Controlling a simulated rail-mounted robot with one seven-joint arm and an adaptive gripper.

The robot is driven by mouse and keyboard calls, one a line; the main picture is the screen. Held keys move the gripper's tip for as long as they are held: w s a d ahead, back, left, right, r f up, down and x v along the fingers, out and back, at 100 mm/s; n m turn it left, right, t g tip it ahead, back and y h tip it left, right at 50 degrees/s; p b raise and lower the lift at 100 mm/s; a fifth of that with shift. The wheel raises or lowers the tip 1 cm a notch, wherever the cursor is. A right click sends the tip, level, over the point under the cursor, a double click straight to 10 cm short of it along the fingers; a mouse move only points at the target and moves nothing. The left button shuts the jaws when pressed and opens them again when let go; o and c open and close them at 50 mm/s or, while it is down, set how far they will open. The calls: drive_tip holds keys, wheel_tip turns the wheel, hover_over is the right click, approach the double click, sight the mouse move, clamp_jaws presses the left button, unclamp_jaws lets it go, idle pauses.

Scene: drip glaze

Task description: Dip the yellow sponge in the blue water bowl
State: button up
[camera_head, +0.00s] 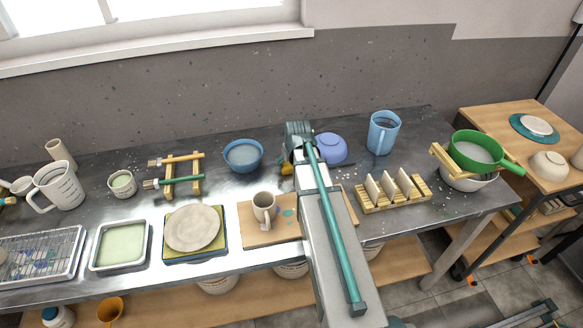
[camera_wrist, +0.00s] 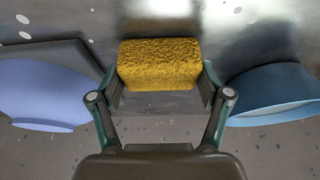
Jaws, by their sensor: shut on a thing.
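The yellow sponge (camera_wrist: 160,65) is between the two fingers of my gripper (camera_wrist: 160,88), which is shut on it. In the head view only a small piece of the sponge (camera_head: 287,168) shows, beside my gripper (camera_head: 293,158); the arm hides the rest. The blue bowl (camera_head: 243,168) stands on the table just left of my gripper, with grey-blue water in it. It also shows at the right of the wrist view (camera_wrist: 275,98), apart from the sponge.
A lavender bowl (camera_head: 331,148) sits right of my gripper, close to the arm. A blue pitcher (camera_head: 382,133) stands farther right. A mug (camera_head: 264,208) on a wooden board (camera_head: 256,236) is in front. Wooden rests with brushes (camera_head: 171,177) lie left of the blue bowl.

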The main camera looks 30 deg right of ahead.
sight(291, 163)
drive_tip(key=shift+r, duration=0.15)
drive_tip(key=shift+r+p, duration=2.1)
drive_tip(key=shift+r, duration=1.3)
